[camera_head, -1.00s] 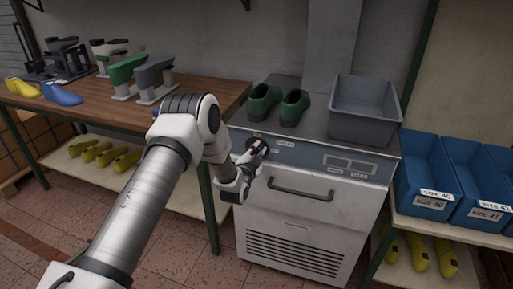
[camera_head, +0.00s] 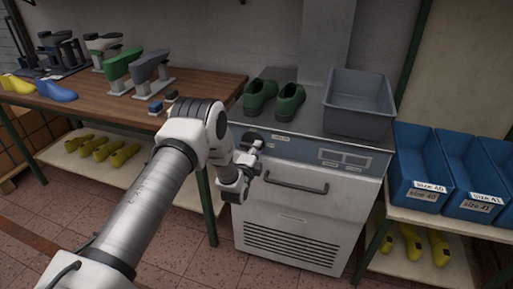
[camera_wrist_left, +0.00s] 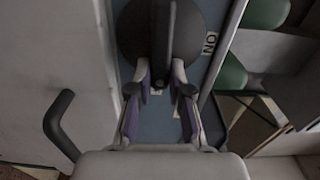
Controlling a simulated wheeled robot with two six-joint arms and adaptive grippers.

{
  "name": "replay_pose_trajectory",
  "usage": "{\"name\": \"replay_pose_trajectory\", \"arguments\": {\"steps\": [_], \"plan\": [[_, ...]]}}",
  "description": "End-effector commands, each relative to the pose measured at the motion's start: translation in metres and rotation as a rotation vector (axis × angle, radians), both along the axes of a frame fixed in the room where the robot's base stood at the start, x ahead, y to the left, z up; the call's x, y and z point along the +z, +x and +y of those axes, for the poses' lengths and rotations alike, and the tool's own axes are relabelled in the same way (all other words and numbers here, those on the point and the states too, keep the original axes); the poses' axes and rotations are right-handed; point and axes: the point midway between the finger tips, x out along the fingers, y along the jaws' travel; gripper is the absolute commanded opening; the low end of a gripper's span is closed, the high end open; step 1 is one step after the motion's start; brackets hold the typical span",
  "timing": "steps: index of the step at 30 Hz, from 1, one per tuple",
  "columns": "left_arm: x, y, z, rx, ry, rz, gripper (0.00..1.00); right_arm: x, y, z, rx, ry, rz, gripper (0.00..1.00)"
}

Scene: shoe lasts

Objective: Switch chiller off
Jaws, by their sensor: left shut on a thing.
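The chiller (camera_head: 290,210) is a white cabinet with a blue-grey control panel (camera_head: 290,148) along its upper front. A dark round switch knob (camera_head: 251,137) sits at the panel's left end, partly hidden by my gripper. In the left wrist view the knob (camera_wrist_left: 165,22) is large, with a raised ridge running between my fingers, and a label reading like "ON" (camera_wrist_left: 209,43) sits beside it. My left gripper (camera_head: 256,146) is at the panel, its fingers (camera_wrist_left: 160,85) shut on the knob's ridge. My right gripper is not in view.
A dark bar handle (camera_head: 296,183) sticks out below the panel. A wooden table (camera_head: 125,105) with lasts is at left; blue bins (camera_head: 425,165) are at right.

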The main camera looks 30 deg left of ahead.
Motion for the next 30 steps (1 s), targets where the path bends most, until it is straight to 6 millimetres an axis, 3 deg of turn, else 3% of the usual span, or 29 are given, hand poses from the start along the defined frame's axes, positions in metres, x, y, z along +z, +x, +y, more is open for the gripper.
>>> {"name": "replay_pose_trajectory", "arguments": {"steps": [19, 20, 21, 22, 30], "plan": [[-0.0033, -0.0007, 0.0, 0.0, 0.059, 0.017, 0.0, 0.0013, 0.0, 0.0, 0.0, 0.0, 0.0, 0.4], [-0.0033, -0.0007, 0.0, 0.0, 0.059, 0.017, 0.26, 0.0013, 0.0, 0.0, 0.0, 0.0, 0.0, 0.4], [-0.0033, -0.0007, 0.0, 0.0, 0.058, 0.017, 0.41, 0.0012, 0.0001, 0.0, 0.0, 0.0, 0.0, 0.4], [-0.0032, -0.0006, 0.0, 0.0, 0.058, 0.017, 0.45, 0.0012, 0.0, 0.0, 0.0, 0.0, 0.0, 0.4], [-0.0022, -0.0006, 0.0, 0.0, 0.057, 0.015, 0.45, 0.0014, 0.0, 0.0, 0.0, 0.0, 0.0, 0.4]]}}
